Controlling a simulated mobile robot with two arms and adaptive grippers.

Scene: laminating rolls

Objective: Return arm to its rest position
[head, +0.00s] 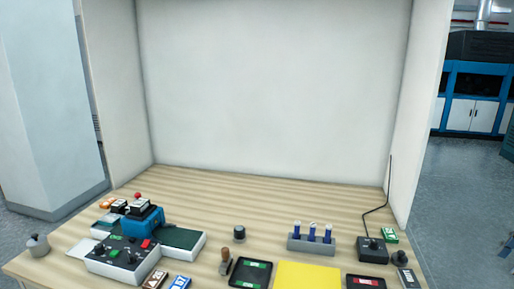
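Neither of my arms nor grippers shows in the head view, so their pose and finger state are hidden. The wooden table (270,190) fills the lower part of the view. A blue device (143,221) stands at the left, next to a grey control box (124,252) with black knobs. A grey rack (311,244) holds blue cylinders with white tops at the right of the middle.
A yellow sheet (308,275) lies at the front between a green-labelled black tray (250,274) and a red-labelled one (366,283). A black box (372,250) with a cable stands right. White panels (280,85) enclose the back and sides. The table's back middle is clear.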

